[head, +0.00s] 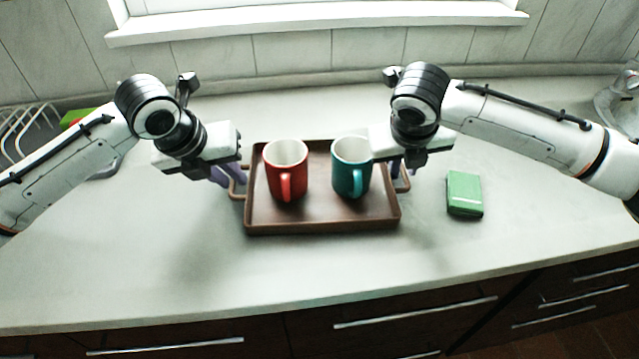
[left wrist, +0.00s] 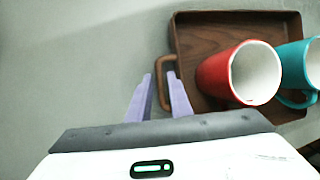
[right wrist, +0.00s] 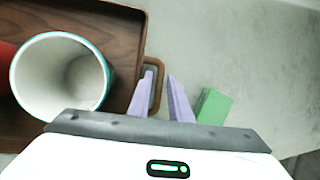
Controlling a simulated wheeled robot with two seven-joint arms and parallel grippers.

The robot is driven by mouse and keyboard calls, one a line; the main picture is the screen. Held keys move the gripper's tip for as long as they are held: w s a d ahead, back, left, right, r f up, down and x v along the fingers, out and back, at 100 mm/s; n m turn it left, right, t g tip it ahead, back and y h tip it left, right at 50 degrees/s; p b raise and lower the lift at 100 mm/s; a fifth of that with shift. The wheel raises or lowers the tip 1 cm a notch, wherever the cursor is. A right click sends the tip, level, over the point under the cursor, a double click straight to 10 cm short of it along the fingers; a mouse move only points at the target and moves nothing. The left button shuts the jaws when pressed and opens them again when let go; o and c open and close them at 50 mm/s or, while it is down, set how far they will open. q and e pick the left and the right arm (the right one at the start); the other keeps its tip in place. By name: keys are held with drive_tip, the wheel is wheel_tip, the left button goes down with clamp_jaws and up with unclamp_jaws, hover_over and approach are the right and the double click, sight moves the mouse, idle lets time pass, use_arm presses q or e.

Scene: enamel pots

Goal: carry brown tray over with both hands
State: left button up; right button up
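The brown tray (head: 320,217) lies on the counter with a loop handle at each short end. A red mug (head: 287,178) and a teal mug (head: 351,175) stand upright on it. My left gripper (left wrist: 160,74) is open at the left handle (left wrist: 164,64), whose outer bar shows between the fingers. My right gripper (right wrist: 161,74) is open at the right handle (right wrist: 157,92), with its outer bar between the fingers. In the head view, my right gripper partly hides the right handle. I cannot tell whether the fingers touch the handles.
A green box (head: 464,193) lies on the counter right of the tray. A wire dish rack (head: 28,125) stands at the far left. A glass object (head: 618,100) is at the far right. The counter (head: 330,262) in front of the tray is clear, ending at its front edge.

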use_arm(q)
clamp_jaws()
use_arm(e)
clamp_jaws()
use_arm(q)
drive_tip(key=shift+r, duration=0.2)
use_arm(e)
drive_tip(key=shift+r, duration=0.15)
